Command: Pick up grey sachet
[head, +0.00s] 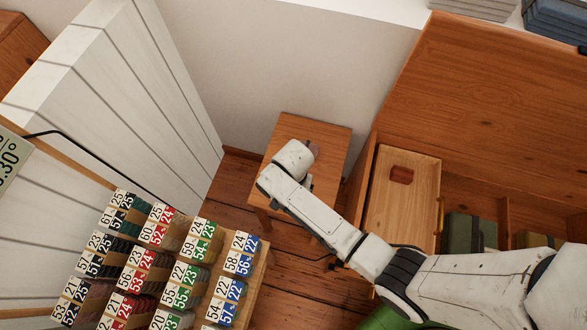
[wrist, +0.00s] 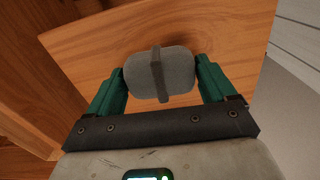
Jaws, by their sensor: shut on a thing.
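The grey sachet (wrist: 177,73), a rounded grey pouch with a darker raised strip down its middle, sits between the two green fingers of my gripper (wrist: 161,70) in the wrist view. The fingers are shut on its left and right sides. It is over the small wooden table (wrist: 90,65); I cannot tell whether it touches the top. In the head view my arm reaches over this small table (head: 335,137), and the wrist hides most of the gripper and the sachet.
An open wooden drawer (head: 400,215) holding a red-brown block (head: 401,175) is right of the table. A rack of numbered tags (head: 165,270) stands at lower left. White plank panelling (head: 120,95) rises on the left. A wall (head: 290,60) is behind the table.

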